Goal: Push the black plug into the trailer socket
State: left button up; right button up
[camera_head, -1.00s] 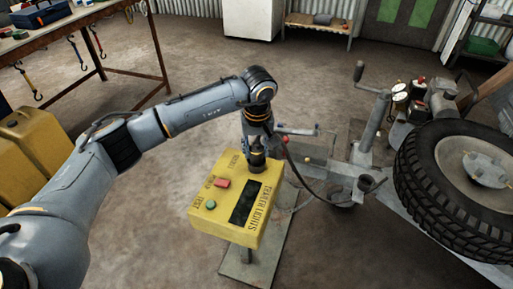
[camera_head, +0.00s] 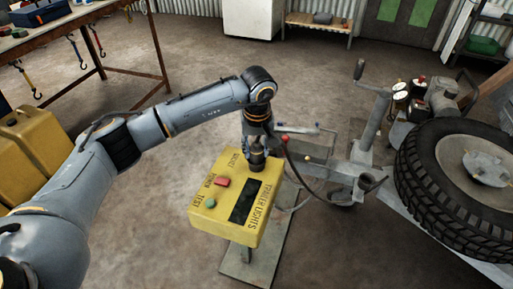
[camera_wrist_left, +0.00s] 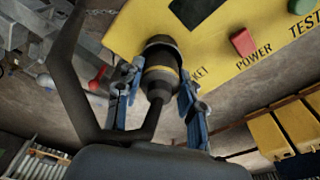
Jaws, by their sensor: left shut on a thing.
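The black plug (camera_wrist_left: 160,82), with a yellow band, is held between the two blue fingers of my left gripper (camera_wrist_left: 157,95) in the left wrist view. In the head view my left gripper (camera_head: 256,158) is over the far end of the yellow trailer lights box (camera_head: 216,208). The plug's front end meets a dark round socket (camera_wrist_left: 160,43) beside the partly covered socket lettering. They look lined up, but I cannot tell how deep the plug sits. A dark cable runs from the plug. My right gripper is out of view.
The box has a red power button (camera_head: 222,182), a green test button (camera_head: 210,203) and a dark panel (camera_head: 243,202). A trailer with a large tyre (camera_head: 470,165) stands at the right. A workbench (camera_head: 60,40) and yellow cans (camera_head: 30,140) are at the left.

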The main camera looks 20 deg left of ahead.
pick_arm(q)
jog(key=shift+f, duration=0.1)
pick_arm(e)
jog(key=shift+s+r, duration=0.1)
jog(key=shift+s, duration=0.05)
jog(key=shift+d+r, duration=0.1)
pick_arm(q)
jog(key=shift+f, duration=0.1)
jog(key=o, duration=1.3)
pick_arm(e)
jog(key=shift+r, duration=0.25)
pick_arm(q)
jog(key=shift+o, duration=0.4)
jog(key=o, duration=0.4)
